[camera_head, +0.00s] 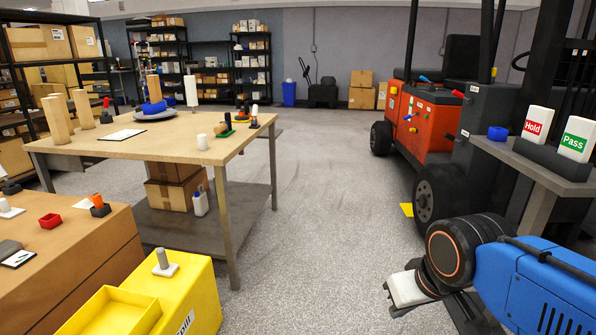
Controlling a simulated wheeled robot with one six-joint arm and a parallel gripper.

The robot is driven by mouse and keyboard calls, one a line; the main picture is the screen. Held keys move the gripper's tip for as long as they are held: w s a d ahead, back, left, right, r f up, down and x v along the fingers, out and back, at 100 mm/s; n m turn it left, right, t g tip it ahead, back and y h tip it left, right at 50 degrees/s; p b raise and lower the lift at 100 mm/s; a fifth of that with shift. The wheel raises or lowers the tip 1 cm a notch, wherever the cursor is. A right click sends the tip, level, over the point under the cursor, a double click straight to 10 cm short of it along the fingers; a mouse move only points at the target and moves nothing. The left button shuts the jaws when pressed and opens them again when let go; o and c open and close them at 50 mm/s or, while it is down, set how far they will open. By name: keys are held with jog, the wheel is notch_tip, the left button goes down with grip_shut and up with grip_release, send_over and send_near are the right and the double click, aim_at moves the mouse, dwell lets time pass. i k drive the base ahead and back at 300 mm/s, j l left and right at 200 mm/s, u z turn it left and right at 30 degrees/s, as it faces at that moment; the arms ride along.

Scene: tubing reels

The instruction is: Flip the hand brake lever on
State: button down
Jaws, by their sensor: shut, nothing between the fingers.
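A red and dark grey forklift (432,118) stands at the right, beyond my arm. It carries several small levers. My gripper (392,299) is low at the lower right, in front of the forklift and well apart from the levers. It is shut and empty, with its fingers partly hidden by its pale body.
A wooden table (150,150) with spools and small parts stands at the left. A yellow bin (190,295) is in front. A grey stand (535,170) with Hold and Pass signs is at the right. The grey floor (325,200) between is clear.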

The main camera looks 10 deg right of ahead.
aim_at(458, 94)
jog(key=i+z, duration=0.25)
jog(key=i, duration=0.6)
jog(key=i+j+z, duration=0.2)
jog(key=i, duration=0.65)
jog(key=i+z, duration=0.35)
jog(key=i, duration=0.5)
jog(key=i+j+z, duration=0.1)
jog(key=i+z, duration=0.25)
jog(key=i, duration=0.45)
jog(key=i+j+z, duration=0.1)
jog(key=i+z, duration=0.15)
jog(key=i, duration=0.55)
